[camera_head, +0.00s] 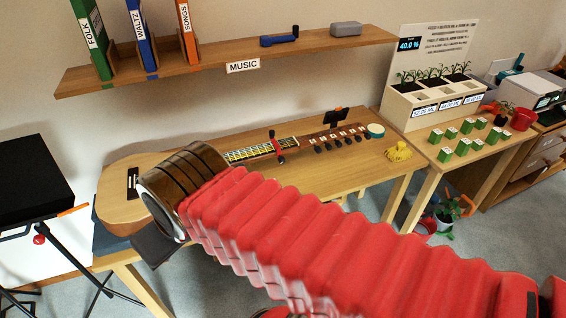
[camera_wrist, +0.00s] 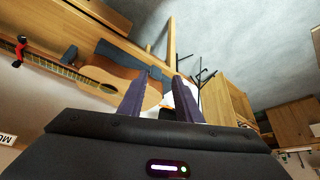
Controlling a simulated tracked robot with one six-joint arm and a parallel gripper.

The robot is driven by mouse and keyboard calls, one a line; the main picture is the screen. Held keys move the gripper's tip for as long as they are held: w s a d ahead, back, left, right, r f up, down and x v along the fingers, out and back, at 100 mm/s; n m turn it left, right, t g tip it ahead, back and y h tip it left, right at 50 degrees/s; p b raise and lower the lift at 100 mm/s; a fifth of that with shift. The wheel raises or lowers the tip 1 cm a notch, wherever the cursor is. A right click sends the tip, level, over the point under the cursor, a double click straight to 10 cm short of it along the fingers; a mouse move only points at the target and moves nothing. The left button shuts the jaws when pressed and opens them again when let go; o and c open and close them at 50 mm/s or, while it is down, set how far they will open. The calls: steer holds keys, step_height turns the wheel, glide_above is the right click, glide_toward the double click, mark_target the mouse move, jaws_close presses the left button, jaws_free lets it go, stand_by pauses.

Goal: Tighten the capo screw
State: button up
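The acoustic guitar (camera_head: 112,205) lies on its back on the wooden bench, with its neck pointing right. A red and black capo (camera_head: 279,150) sits across the fretboard, short of the headstock. Its screw is too small to make out. In the wrist view the capo (camera_wrist: 21,46) is at the far upper left, and the guitar body (camera_wrist: 112,82) is behind the fingers. My gripper (camera_wrist: 163,78) is open and empty, with its two dark fingers apart. It is well away from the capo. In the head view my arm reaches over the guitar body and hides part of it.
A wall shelf (camera_head: 240,62) with binders, a blue tool (camera_head: 279,40) and a grey case hangs above the bench. A dark clip-on tuner (camera_head: 334,117) stands at the headstock. A yellow item (camera_head: 398,151) lies at the bench's right. A black stand (camera_head: 35,180) is at left.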

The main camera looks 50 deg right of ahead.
steer(key=shift+o, duration=0.7)
steer(key=w+d+f+t+h, duration=0.2)
steer(key=w+d+f+h, duration=0.15)
steer(key=w+d, duration=0.9)
steer(key=w+d+f+t+h, duration=0.15)
steer(key=d+f, duration=0.25)
steer(key=d, duration=0.4)
steer(key=w+d+f+t, duration=0.15)
steer(key=d+f, duration=0.25)
steer(key=d, duration=0.4)
steer(key=s+d+f+t+h, duration=0.15)
steer(key=s+d+f, duration=0.25)
steer(key=d+f, duration=0.5)
steer(key=s+d+f+m+t+h, duration=0.2)
steer(key=s+d+f+m+t, duration=0.1)
steer(key=s, duration=0.7)
steer(key=shift+s+d+h, duration=0.3)
steer(key=shift+d+h, duration=0.05)
steer(key=shift+d, duration=0.15)
